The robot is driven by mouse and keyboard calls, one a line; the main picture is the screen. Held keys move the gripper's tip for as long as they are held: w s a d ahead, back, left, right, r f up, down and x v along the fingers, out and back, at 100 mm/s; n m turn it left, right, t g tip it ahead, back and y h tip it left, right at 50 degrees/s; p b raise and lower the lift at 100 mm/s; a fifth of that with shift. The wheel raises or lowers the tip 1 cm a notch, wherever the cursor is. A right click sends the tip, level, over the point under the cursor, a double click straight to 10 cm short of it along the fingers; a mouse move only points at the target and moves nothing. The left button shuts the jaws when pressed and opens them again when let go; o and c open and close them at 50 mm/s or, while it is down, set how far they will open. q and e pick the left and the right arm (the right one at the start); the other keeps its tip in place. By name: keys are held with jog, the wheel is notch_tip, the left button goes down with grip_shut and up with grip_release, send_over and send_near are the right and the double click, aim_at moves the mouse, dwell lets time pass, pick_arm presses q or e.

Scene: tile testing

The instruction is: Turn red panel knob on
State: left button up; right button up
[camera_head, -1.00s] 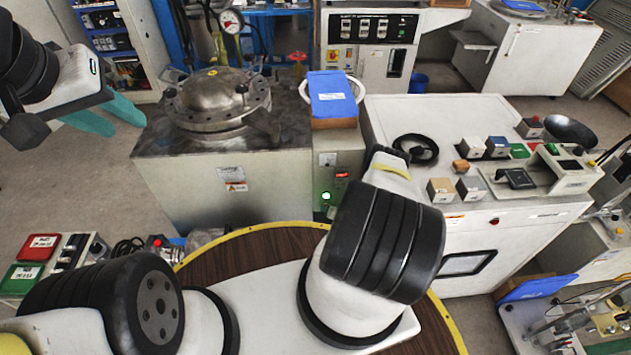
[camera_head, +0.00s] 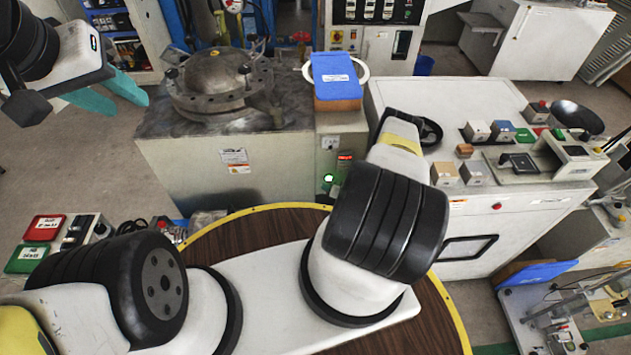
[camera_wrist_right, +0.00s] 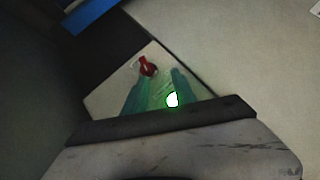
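The red knob (camera_wrist_right: 148,66) is on a pale panel (camera_wrist_right: 105,98) in the right wrist view. My right gripper (camera_wrist_right: 157,79) has its teal fingers apart, with the knob just beyond the fingertips, closer to the left finger. I cannot tell whether a finger touches it. A lit green lamp (camera_wrist_right: 172,100) shows between the fingers. In the head view, a control box (camera_head: 329,143) has a green lamp and red display; my right arm hides its lower part and my right gripper. I cannot make out the knob there. My left gripper (camera_head: 117,93) is open and empty at upper left.
A metal domed vessel (camera_head: 215,78) stands left of the box. A blue-topped block (camera_head: 335,78) sits on the box. A white machine (camera_head: 455,100) with several small blocks stands to the right. A round brown table (camera_head: 245,240) with a yellow rim lies under my right arm.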

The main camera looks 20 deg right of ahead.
jog(key=s+a, duration=0.3)
jog(key=s, duration=0.3)
jog(key=s+a+r, duration=0.1)
jog(key=s+a, duration=0.3)
jog(key=s, duration=0.3)
jog(key=shift+s, duration=0.25)
